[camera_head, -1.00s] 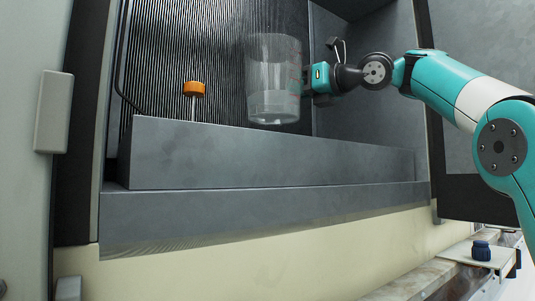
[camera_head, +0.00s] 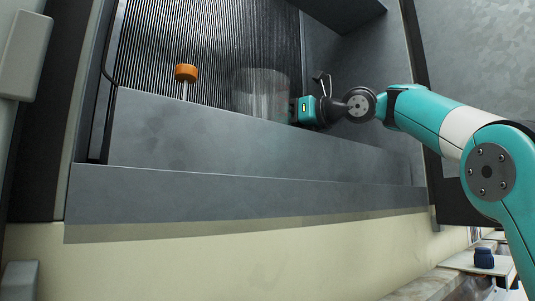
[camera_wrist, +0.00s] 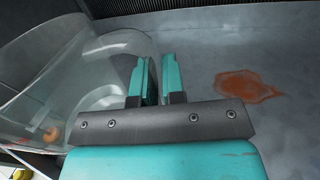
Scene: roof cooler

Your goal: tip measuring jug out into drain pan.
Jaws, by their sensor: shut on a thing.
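The clear measuring jug (camera_head: 262,92) is roughly upright in the head view, its lower end hidden behind the grey front wall. My gripper (camera_head: 308,111) is at its right side, shut on it. In the wrist view my gripper (camera_wrist: 155,80) has its fingers at the edge of the jug (camera_wrist: 60,75), which fills the left side. I cannot tell whether there is liquid in the jug. The grey metal basin, seemingly the drain pan (camera_head: 190,140), has a long front wall; its floor (camera_wrist: 210,60) shows in the wrist view with a reddish-brown stain (camera_wrist: 248,86).
An orange cap (camera_head: 186,73) on a thin stem stands left of the jug, and an orange spot shows through the jug in the wrist view. Ribbed dark panels (camera_head: 190,35) rise behind. A dark blue knob (camera_head: 484,257) is at lower right, outside the housing.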

